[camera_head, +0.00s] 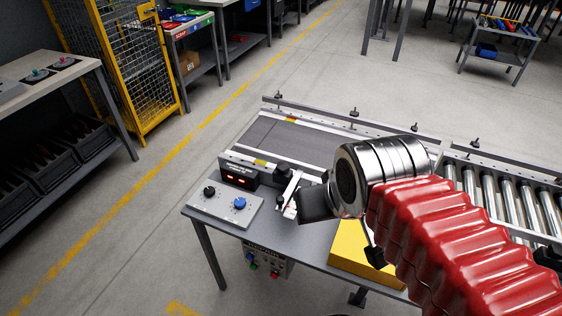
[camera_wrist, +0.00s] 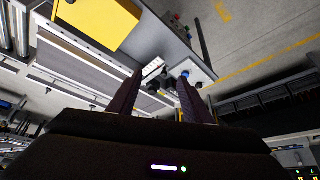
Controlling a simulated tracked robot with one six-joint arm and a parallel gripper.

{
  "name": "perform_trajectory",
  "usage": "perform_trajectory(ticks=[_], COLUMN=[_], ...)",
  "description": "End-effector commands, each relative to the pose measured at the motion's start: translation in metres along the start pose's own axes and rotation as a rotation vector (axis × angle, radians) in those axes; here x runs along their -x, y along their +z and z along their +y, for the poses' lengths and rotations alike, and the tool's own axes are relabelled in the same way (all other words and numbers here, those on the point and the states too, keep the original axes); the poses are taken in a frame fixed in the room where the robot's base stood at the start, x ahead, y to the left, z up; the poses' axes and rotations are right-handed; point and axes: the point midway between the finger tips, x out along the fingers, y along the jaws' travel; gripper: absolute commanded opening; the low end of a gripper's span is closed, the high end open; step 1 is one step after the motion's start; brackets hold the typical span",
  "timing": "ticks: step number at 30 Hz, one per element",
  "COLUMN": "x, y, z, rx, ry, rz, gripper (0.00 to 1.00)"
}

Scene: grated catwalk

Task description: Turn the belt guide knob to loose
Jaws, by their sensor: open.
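The conveyor (camera_head: 300,142) has a dark belt with metal guide rails. A black knob (camera_head: 283,171) stands at its near rail, beside a pale bracket and a small white label plate (camera_head: 290,208); I cannot read the label or tell the knob's setting. My gripper (camera_head: 302,204) is at the near side of this spot, its dark fingers partly covering the plate. In the wrist view my gripper (camera_wrist: 157,84) is open, with the label plate (camera_wrist: 152,67) and a dark knob (camera_wrist: 154,84) showing between the fingers. I cannot tell whether a finger touches the knob.
A grey panel (camera_head: 225,209) with a black knob (camera_head: 209,191) and a blue knob (camera_head: 239,203) lies left of my gripper. A display box (camera_head: 238,175) stands behind it. A yellow block (camera_head: 360,252) sits at the right. Rollers (camera_head: 495,200) continue the line.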

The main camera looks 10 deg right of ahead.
Motion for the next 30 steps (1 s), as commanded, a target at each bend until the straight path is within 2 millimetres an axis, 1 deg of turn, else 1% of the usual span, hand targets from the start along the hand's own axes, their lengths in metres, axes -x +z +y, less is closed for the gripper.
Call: perform_trajectory(ticks=[1,3,5,14,22,26,30], x=[0.0,0.001,0.001,-0.006,-0.025,-0.04,-0.058], y=[-0.004,-0.013,-0.023,-0.084,-0.138,-0.163,-0.188], z=[0.0,0.002,0.005,0.005,0.004,0.003,0.003], rx=[-0.011,-0.038,-0.07,-0.254,-0.425,-0.506,-0.593], ry=[0.0,0.002,0.003,0.018,0.044,0.061,0.082], rz=[-0.008,-0.019,-0.032,-0.111,-0.182,-0.215,-0.25], gripper=[0.49,0.52,0.52,0.52,0.52,0.52,0.52])
